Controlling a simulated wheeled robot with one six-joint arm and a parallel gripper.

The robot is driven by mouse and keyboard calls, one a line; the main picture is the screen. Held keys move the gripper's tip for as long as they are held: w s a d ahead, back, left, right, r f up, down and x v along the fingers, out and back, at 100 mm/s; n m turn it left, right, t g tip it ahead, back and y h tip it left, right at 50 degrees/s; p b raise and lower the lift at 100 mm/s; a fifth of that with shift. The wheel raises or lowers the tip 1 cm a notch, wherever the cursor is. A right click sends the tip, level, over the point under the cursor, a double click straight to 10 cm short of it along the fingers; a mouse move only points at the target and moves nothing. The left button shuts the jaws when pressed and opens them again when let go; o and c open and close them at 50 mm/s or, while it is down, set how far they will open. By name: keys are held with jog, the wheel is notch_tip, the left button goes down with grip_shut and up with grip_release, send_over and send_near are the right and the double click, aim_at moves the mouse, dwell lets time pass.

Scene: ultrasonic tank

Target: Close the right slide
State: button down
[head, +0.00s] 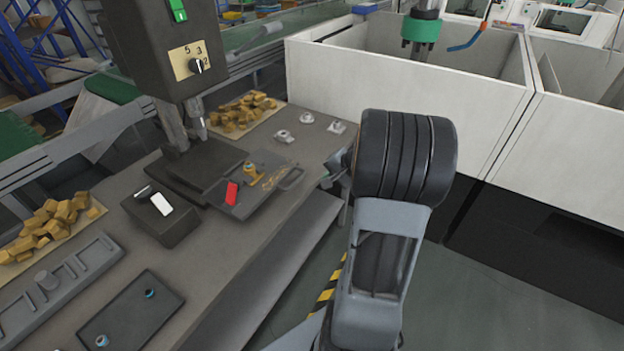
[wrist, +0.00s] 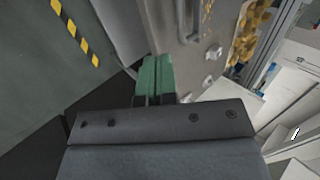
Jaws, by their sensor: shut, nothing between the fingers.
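A dark slide plate (head: 242,208) with a loop handle (head: 291,179) on its right end extends to the right from under the press. It carries a red block and a small orange-yellow part. It looks pulled out toward the bench's right edge. I cannot tell from the picture whether this is the right slide. My gripper (head: 340,165) is just right of the bench edge, mostly hidden behind my wrist in the head view. In the wrist view its green fingers (wrist: 153,82) are together and empty, beside the bench edge. They appear apart from the handle.
The press (head: 160,45) stands over the bench (head: 215,245). Small metal fittings (head: 284,136) lie near the back right edge, beside yellow-brown blocks (head: 243,112). A black box with a white lever (head: 160,204) is at left. White enclosure walls (head: 400,90) stand behind my arm.

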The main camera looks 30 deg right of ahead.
jog(key=w+r+p+x, duration=0.1)
jog(key=p+x, duration=0.1)
jog(key=x, duration=1)
jog(key=shift+w+a, duration=0.4)
jog(key=shift+a, duration=0.05)
jog(key=shift+r, duration=0.15)
